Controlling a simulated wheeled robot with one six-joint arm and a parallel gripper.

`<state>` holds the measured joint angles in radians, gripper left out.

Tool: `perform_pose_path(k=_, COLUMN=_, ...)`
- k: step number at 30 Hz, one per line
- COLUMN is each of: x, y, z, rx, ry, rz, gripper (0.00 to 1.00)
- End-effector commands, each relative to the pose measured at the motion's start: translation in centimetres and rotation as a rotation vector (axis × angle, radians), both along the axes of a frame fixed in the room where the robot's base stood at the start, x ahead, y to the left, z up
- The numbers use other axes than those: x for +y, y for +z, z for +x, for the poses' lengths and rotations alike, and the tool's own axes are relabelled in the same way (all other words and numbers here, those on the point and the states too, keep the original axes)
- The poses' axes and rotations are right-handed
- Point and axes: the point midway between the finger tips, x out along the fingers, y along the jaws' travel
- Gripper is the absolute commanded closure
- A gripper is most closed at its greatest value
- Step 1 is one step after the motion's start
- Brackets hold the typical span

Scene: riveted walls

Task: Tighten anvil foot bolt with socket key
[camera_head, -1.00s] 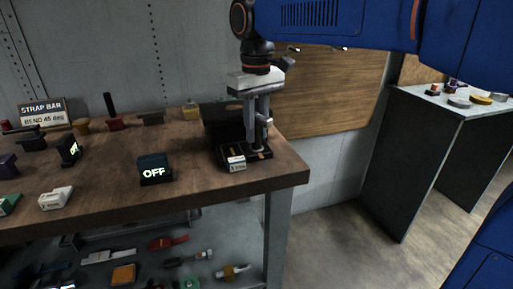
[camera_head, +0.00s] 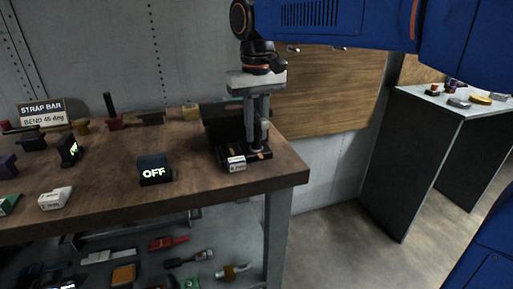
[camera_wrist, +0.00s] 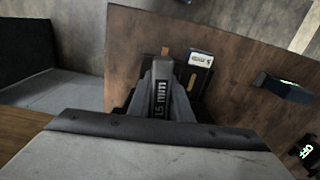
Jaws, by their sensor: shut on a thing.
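My gripper (camera_head: 257,145) points down at the right end of the workbench, its fingers shut on the socket key (camera_head: 264,128). The key stands upright over the dark anvil foot (camera_head: 262,156); the fingers hide much of it. The dark anvil (camera_head: 222,120) is just behind and left of my gripper. In the wrist view my gripper (camera_wrist: 161,65) reaches over the foot, with a dark lettered strip between the fingers. The bolt is hidden, and I cannot tell how the key's lower end meets it.
A small white-labelled block (camera_head: 236,163) stands at the foot's front left. A dark box reading OFF (camera_head: 155,171) is further left on the workbench (camera_head: 200,190). A sign (camera_head: 42,113) and several tools stand at the back left. A second table (camera_head: 430,130) is at right.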

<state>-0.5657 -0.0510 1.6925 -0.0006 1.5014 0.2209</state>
Motion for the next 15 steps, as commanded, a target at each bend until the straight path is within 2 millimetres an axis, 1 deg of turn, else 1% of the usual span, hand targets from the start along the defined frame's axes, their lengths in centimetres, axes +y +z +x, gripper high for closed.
perform_pose_path(k=9, x=0.12, y=-0.05, z=0.22, rx=-0.005, ry=-0.189, rz=0.003, gripper=1.0)
perform_pose_path(k=15, x=0.14, y=-0.05, z=0.22, rx=-0.005, ry=-0.207, rz=0.003, gripper=1.0)
